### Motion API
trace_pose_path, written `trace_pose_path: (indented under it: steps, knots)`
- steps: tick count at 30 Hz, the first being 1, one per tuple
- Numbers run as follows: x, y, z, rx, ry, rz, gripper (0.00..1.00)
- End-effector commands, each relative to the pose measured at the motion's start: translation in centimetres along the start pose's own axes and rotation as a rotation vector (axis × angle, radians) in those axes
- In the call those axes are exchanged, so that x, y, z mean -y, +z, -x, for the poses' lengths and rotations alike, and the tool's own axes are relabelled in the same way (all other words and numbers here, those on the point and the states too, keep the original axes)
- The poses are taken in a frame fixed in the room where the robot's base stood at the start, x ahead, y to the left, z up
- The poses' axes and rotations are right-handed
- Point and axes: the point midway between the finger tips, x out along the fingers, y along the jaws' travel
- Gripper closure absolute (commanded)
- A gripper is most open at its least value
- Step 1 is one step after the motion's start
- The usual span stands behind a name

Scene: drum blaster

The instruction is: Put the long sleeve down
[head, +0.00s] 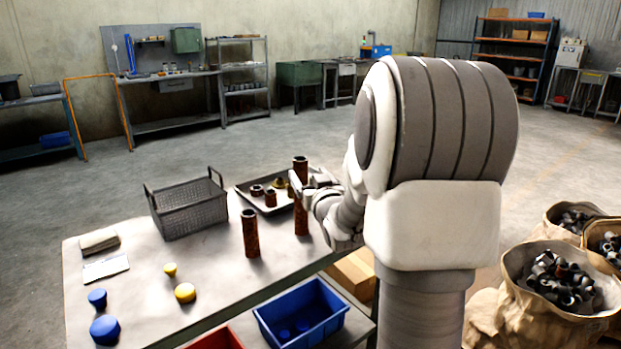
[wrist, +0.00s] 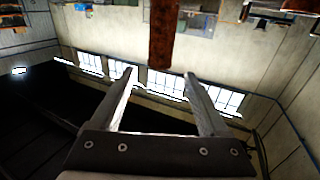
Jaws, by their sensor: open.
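One long rusty-brown sleeve (head: 250,234) stands upright on the grey table (head: 215,290). Another long sleeve (head: 302,218) stands upright to its right, under my gripper (head: 299,186). A further brown sleeve piece (head: 300,166) shows above the gripper; the fingers hide whether it is separate. In the wrist view a brown sleeve (wrist: 163,35) runs from the top edge to a near end around the level of the open fingertips (wrist: 160,74), with gaps to both fingers. My gripper is open.
A dark tray (head: 246,190) with short sleeves lies behind the gripper. A mesh basket (head: 188,206) stands to its left. Blue (head: 105,330) and yellow caps (head: 185,292) lie at the front left. A blue bin (head: 300,314) sits lower, beyond the table's right edge.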

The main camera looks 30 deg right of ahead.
Motion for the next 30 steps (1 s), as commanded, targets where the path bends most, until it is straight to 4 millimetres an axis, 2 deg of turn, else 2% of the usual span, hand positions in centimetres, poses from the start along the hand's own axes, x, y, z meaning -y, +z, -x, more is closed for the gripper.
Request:
trace_pose_path:
  steps: [25,30]
  knots:
    - [0.1,0.0,-0.2,0.001,0.0,0.0,0.22]
    - [1.7,-0.4,0.3,0.047,-0.01,0.013,0.22]
